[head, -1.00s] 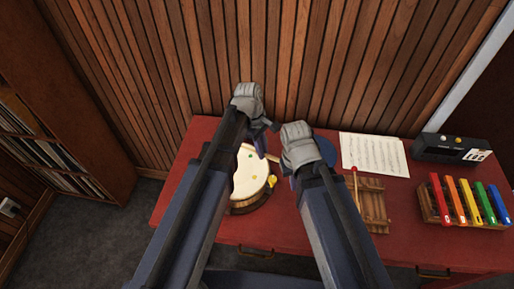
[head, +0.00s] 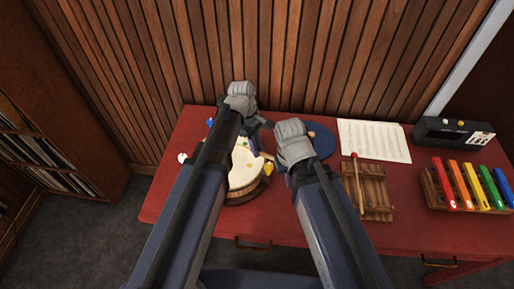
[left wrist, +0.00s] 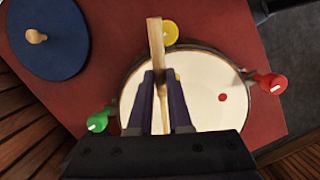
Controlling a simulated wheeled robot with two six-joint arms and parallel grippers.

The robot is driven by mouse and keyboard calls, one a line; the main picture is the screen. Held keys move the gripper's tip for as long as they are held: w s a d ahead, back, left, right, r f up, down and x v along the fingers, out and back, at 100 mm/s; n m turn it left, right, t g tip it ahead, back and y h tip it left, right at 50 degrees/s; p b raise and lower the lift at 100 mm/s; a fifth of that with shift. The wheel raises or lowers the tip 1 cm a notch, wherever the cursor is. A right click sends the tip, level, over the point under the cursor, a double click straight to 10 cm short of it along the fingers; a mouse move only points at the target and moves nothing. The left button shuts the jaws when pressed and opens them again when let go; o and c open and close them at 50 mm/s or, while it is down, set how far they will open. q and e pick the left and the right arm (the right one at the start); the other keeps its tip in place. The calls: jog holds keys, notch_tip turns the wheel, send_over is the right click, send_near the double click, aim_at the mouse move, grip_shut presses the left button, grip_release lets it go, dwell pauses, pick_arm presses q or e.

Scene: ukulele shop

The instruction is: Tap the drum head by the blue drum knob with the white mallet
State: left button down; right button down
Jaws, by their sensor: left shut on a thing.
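My left gripper (head: 254,138) is over the drum. In the left wrist view it (left wrist: 161,95) is shut on the pale wooden handle of the mallet (left wrist: 156,45). A white ball, likely the mallet's head (head: 182,158), shows left of my left arm. The round drum (head: 250,180) has a cream head and wooden body. Its blue knob (head: 210,122) shows at the back left in the head view. The yellow (left wrist: 171,33), red (left wrist: 268,82) and green (left wrist: 99,120) knobs show in the wrist view. My right gripper (head: 288,168) is right of the drum, its fingers mostly hidden.
A blue disc (head: 322,143) lies right of the drum, partly behind my right gripper. Sheet music (head: 374,139), a wooden rack with a red-headed mallet (head: 354,156), a coloured xylophone (head: 468,188) and a dark box (head: 452,132) stand on the red table (head: 310,230).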

pick_arm(q)
jog(key=shift+r, duration=0.2)
jog(key=shift+p+v, duration=1)
jog(key=shift+p, duration=0.15)
jog(key=shift+s+d, duration=0.1)
jog(key=shift+d, duration=0.1)
jog(key=shift+f, duration=0.15)
jog(key=b+x, duration=0.2)
jog(key=b, duration=0.1)
jog(key=shift+a+f, duration=0.2)
jog(key=shift+f, duration=0.25)
jog(key=p+v, duration=0.4)
jog(key=d+p+v, duration=0.1)
jog(key=p+v, duration=0.1)
jog(key=shift+s+r, duration=0.2)
jog(key=shift+r, duration=0.15)
jog(key=shift+f, duration=0.1)
jog(key=shift+f, duration=0.1)
